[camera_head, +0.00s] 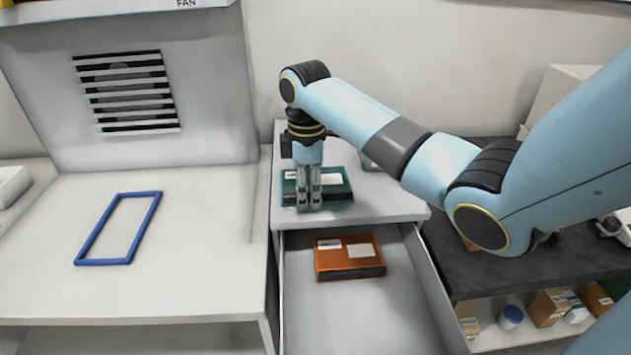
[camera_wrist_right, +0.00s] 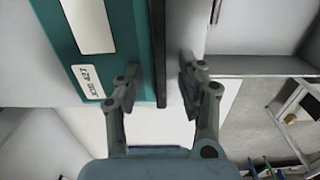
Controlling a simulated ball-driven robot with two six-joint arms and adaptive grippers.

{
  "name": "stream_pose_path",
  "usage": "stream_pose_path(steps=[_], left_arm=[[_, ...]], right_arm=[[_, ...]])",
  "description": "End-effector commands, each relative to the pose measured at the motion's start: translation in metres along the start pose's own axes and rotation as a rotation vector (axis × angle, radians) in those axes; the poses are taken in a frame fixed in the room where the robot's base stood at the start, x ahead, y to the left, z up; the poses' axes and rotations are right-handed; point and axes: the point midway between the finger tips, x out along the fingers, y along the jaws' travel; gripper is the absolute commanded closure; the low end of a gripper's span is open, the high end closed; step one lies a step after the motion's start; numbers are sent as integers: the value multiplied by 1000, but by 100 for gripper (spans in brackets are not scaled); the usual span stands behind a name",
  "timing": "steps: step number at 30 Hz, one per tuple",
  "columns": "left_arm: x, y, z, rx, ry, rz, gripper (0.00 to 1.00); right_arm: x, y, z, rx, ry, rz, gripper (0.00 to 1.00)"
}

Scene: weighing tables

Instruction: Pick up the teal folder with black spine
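The teal folder with black spine (camera_head: 335,189) lies flat on the white cabinet top, with white labels on its cover. My right gripper (camera_head: 310,204) points down over its front left part and hides some of it. In the right wrist view the teal cover (camera_wrist_right: 121,28) and the dark spine (camera_wrist_right: 159,45) show. The spine lies across the gap between the fingertips of my right gripper (camera_wrist_right: 160,75), one finger on each side. The fingers are apart, with space beside the spine; I cannot tell whether they touch the folder. My left gripper is not in view.
An orange folder (camera_head: 348,258) lies in the open drawer (camera_head: 318,318) below the cabinet top. A blue frame (camera_head: 119,229) lies on the left bench under a vented hood. A dark table (camera_head: 465,275) stands right, with boxes and a jar on its lower shelf (camera_head: 490,338).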

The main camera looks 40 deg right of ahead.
Motion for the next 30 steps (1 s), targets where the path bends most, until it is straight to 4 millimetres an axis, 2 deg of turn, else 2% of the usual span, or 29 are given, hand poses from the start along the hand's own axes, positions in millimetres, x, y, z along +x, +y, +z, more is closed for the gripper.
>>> stream_pose_path(steps=[2,10,23,26,30], left_arm=[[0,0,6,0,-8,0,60],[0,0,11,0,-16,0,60],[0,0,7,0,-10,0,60],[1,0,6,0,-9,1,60],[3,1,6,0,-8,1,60]], right_arm=[[0,0,0,0,0,0,64],[0,0,0,0,0,0,100],[-2,0,0,0,1,1,100],[-6,1,0,0,1,2,100],[-22,1,0,-1,2,4,100]])
